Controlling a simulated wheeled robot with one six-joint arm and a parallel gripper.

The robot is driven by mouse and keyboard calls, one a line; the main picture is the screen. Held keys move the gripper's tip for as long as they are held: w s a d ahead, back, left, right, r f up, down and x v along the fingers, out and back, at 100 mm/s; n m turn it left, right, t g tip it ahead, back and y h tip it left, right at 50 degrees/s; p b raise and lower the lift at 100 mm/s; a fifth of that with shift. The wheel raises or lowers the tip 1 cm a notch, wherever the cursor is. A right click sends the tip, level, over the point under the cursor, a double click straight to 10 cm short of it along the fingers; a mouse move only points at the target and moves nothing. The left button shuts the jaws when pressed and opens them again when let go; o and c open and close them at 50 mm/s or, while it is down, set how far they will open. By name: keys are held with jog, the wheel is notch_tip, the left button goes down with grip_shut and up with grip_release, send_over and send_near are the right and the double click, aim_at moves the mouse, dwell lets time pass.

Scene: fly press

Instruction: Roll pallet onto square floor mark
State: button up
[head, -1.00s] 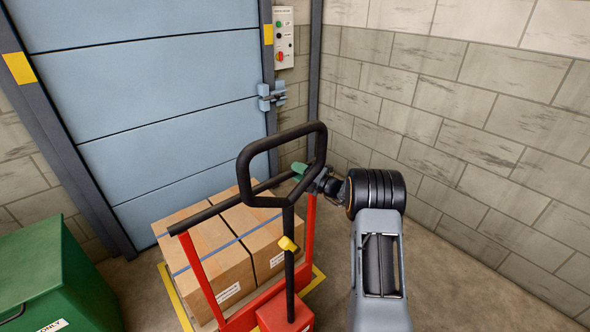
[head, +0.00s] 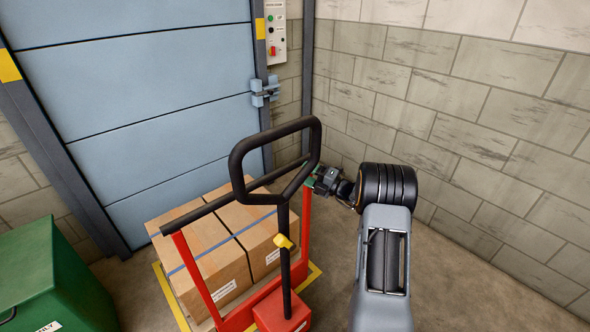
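The red pallet truck (head: 190,272) stands in front of the blue door with its black loop handle (head: 236,165) raised toward me. It carries strapped cardboard boxes (head: 212,255) on a pallet, which is mostly hidden under them. A yellow floor line (head: 170,298) shows at the left and right of the load; the rest of the mark is hidden. My gripper (head: 318,180) is at the right end of the truck's black crossbar, by the top of the red right post, beside a green part. Its fingers are too small and partly hidden to tell whether they are closed on anything.
A green bin (head: 55,272) stands at the lower left, near the load. The blue roller door (head: 150,120) is shut behind the boxes.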

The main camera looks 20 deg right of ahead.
jog(key=v, duration=0.7)
dwell(0.5)
jog(key=s+a+f+n+g+h, duration=0.1)
jog(key=s+a+f+n+g, duration=0.5)
jog(key=n, duration=0.5)
jog(key=s+a+r+n+g+h+p, duration=0.1)
jog(key=s+a+n+g+h, duration=0.1)
jog(key=s+n+g, duration=0.45)
jog(key=s+a+r+n+g+h+p, duration=0.1)
jog(key=s+a+n+h, duration=0.2)
jog(key=n, duration=0.6)
jog(key=s+a+r+n+t+h+p, duration=0.3)
jog(key=s+a+r+n+h, duration=0.2)
jog(key=r+n, duration=0.9)
jog(key=s+n+h, duration=0.3)
jog(key=s, duration=0.2)
jog(key=shift+s+r+n, duration=0.3)
jog(key=shift+s+n, duration=0.05)
jog(key=shift+s, duration=0.05)
